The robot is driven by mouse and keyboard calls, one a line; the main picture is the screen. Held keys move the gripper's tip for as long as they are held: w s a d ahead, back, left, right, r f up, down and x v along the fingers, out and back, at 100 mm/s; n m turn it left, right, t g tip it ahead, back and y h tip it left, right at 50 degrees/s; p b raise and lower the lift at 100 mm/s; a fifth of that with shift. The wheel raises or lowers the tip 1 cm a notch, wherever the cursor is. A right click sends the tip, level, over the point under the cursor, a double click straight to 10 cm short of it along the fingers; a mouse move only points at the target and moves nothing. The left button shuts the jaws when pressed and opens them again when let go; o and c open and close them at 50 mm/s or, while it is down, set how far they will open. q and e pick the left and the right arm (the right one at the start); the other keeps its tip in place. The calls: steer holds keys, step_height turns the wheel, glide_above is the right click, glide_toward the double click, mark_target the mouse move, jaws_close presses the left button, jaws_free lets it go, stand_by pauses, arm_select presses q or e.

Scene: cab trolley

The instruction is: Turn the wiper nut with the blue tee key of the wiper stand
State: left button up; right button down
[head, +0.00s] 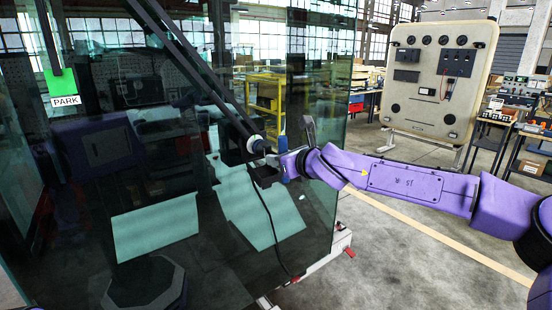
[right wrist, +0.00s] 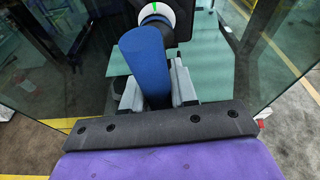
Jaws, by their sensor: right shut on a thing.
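The blue tee key (right wrist: 146,62) stands large in the right wrist view. Its thick blue grip runs from between my fingers up towards a white disc (right wrist: 155,12) with a green mark, on a dark block. My right gripper (right wrist: 158,88) is shut on the key, with one grey finger on each side. In the head view my right gripper (head: 284,162) is at the wiper stand (head: 236,150), by the white-ringed hub (head: 257,145) at the lower end of the wiper arm (head: 195,68). The wiper nut itself is not clear. My left gripper is not in view.
Dark glass cab panes (head: 318,130) stand close around the wiper stand. A green plate and a PARK label (head: 65,100) are at the upper left. A black cable (head: 272,225) hangs below the stand. A beige panel board (head: 440,75) stands at the back right, with open floor before it.

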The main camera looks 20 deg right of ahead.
steer(key=shift+s+d, duration=0.3)
steer(key=shift+s, duration=0.3)
steer(key=shift+s+d, duration=0.3)
steer(key=shift+s, duration=0.3)
steer(key=shift+s+d+b, duration=0.25)
steer(key=shift+s, duration=0.45)
steer(key=shift+s+d+b, duration=0.2)
steer(key=shift+s, duration=0.5)
